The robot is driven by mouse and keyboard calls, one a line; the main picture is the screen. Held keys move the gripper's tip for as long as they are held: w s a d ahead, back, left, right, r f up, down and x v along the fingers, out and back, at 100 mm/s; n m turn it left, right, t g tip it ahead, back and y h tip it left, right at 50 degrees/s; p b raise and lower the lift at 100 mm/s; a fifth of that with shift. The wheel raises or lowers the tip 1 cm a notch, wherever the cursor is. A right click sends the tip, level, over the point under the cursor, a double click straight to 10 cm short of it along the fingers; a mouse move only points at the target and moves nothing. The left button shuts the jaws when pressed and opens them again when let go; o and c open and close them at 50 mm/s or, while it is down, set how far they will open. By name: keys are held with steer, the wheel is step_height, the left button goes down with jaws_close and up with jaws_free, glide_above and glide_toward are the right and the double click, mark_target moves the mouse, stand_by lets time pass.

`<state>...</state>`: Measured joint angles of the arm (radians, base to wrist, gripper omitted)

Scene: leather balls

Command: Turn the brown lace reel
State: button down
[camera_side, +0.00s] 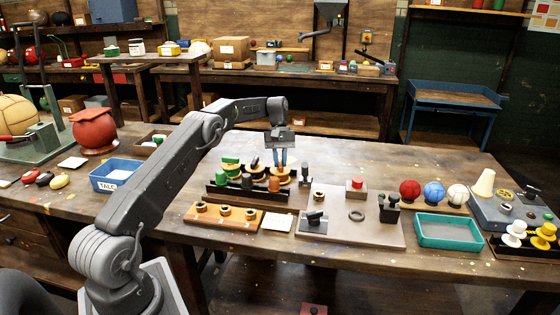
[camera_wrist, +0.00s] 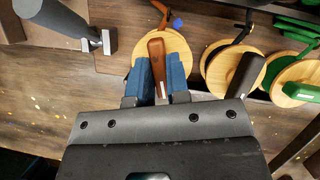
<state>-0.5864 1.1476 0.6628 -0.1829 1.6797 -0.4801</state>
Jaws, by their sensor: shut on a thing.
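The brown lace reel shows in the wrist view as a pale wooden disc (camera_wrist: 181,47) with a brown handle (camera_wrist: 157,50) on it. In the side view its wooden disc (camera_side: 284,180) is at the right end of the row of reels, under my gripper. My gripper (camera_wrist: 160,65) points down with its blue fingers on either side of the brown handle, shut on it. In the side view my gripper (camera_side: 280,160) stands over the rack's right end. The fingers and gripper body hide part of the reel.
Beside it on the dark rack (camera_side: 232,194) are a black-handled reel (camera_wrist: 235,72) and a green reel (camera_wrist: 295,75). A grey upright post (camera_side: 305,173) stands close on the right. An orange-brown board (camera_side: 236,219) lies in front. A teal tray (camera_side: 449,232) is farther right.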

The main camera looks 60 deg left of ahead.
steer(key=c, duration=1.1)
jaws_free()
steer(key=shift+r, duration=0.6)
steer(key=r, duration=0.3)
steer(key=shift+s+a+r, duration=0.25)
steer(key=shift+s+a, duration=0.05)
steer(key=shift+s, duration=0.05)
steer(key=s+a+r, duration=0.5)
steer(key=s+r, duration=0.1)
steer(key=s, duration=0.3)
steer(key=shift+a+r, duration=0.15)
steer(key=shift+a, duration=0.25)
